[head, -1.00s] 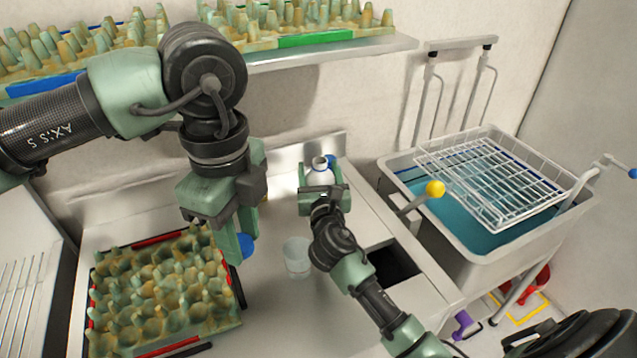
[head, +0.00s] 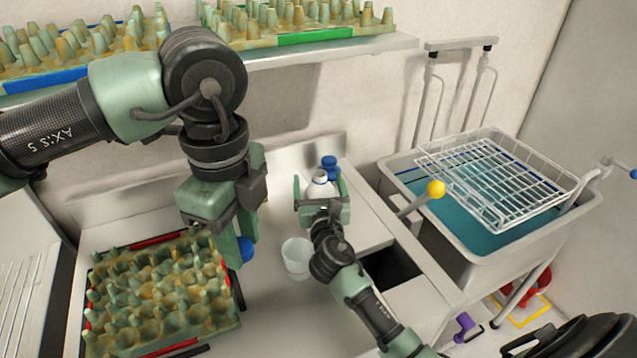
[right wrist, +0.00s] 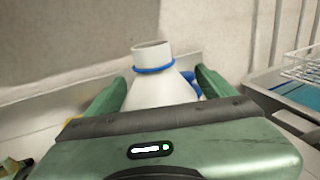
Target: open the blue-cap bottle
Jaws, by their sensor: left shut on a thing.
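The white bottle (head: 318,186) stands on the counter near the back wall. In the right wrist view the bottle (right wrist: 158,88) shows a bare white neck with a blue ring below it and no cap on top. My right gripper (head: 322,200) has its fingers on both sides of the bottle body, shut on it; the wrist view shows these fingers (right wrist: 165,92) too. My left gripper (head: 240,240) points down near the egg tray's right edge, left of the bottle. It is shut on a round blue cap (head: 247,249), partly hidden by a finger.
A blue object (head: 329,164) stands just behind the bottle. A clear cup (head: 296,256) stands between the grippers. An egg tray (head: 165,290) lies at left; more trays (head: 300,20) sit on the shelf above. A sink (head: 455,235) with a wire rack (head: 490,185) is at right.

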